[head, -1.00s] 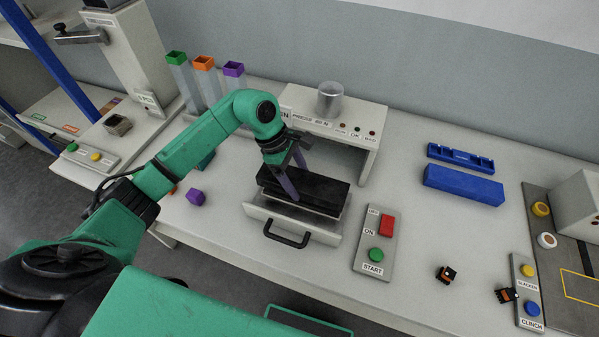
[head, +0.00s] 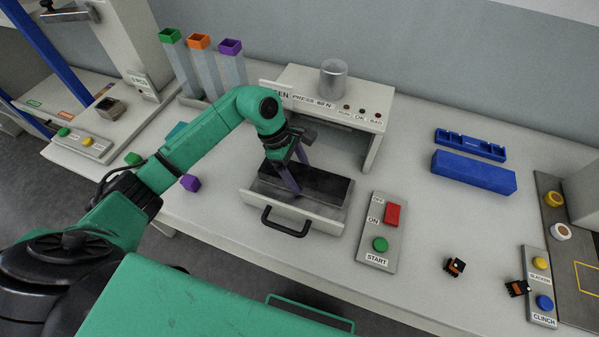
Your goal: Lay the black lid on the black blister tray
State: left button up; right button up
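The black lid (head: 325,187) lies level over the press's pulled-out drawer (head: 318,217). My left gripper (head: 291,172) reaches down onto it from above, with its purple fingers at the left half of the lid. The near finger comes down at the lid's front edge; the far finger is partly hidden. It appears shut on the lid. The black blister tray is under the lid and mostly hidden, so I cannot tell exactly whether the two touch all along. My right gripper is not in view.
The press (head: 325,100) with a metal cylinder stands just behind the drawer. A START panel (head: 377,250) is to the right. A blue tray (head: 470,145), a blue block (head: 473,172) and small black-orange connectors (head: 454,266) lie farther right. A purple cube (head: 190,182) lies left.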

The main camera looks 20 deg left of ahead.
pick_arm(q)
jog(key=shift+o, duration=1.1)
jog(key=shift+r, duration=0.1)
